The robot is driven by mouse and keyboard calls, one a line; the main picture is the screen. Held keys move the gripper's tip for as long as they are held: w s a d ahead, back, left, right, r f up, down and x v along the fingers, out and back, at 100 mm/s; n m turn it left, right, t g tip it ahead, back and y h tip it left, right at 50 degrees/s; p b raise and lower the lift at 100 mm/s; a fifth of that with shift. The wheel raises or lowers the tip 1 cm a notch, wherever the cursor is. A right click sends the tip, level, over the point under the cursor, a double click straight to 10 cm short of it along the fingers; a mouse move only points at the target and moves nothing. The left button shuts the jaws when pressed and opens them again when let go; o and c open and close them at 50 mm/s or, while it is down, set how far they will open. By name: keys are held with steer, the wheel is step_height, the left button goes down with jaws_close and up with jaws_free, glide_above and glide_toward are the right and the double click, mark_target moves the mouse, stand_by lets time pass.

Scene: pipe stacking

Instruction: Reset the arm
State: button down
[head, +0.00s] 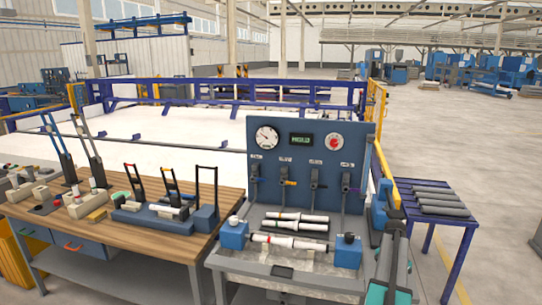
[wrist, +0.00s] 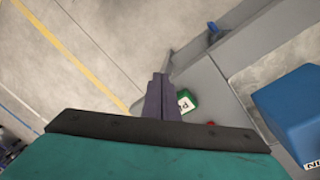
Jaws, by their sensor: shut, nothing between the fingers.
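My gripper (wrist: 161,82) shows in the wrist view as two dark fingers pressed together, with nothing between them. It points over the edge of a grey bench (wrist: 205,80), with the concrete floor beyond. A green button with a label (wrist: 187,101) is just right of the fingers in the picture; I cannot tell if they touch. In the head view part of my arm, dark with a teal section, stands at the lower right, beside the test bench. The fingertips cannot be made out there.
The test bench has a blue gauge panel (head: 308,160), blue blocks (head: 234,232) and white pipes (head: 287,243). A wooden workbench (head: 113,225) with tools stands left. Grey pipes (head: 443,198) lie on a purple table (head: 462,222) at right. A blue block (wrist: 292,105) is right in the wrist view.

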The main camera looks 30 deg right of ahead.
steer(key=w+a+f+n+b, duration=0.1)
steer(key=w+a+f+n, duration=0.2)
steer(key=a+f, duration=0.65)
steer(key=w+a+f+n+g+y+b, duration=0.1)
steer(key=w+a+f+n, duration=0.3)
steer(key=a, duration=1)
steer(key=w+a+f+n+b, duration=0.1)
steer(key=w+a+f+n, duration=0.1)
steer(key=a+f, duration=0.85)
steer(key=s+a+f+n+g+b, duration=0.1)
steer(key=s+a+f+n, duration=0.15)
steer(key=a, duration=0.65)
steer(key=s+a+f+n+g, duration=0.1)
steer(key=s+a+f+n, duration=0.2)
steer(key=a, duration=0.6)
steer(key=s+a+f+n+g+h+b, duration=0.1)
steer(key=s+a+f+n, duration=0.4)
steer(key=s+a, duration=0.6)
steer(key=shift+s+a+f+b, duration=0.25)
steer(key=shift+s+f+b, duration=0.25)
steer(key=shift+s, duration=0.35)
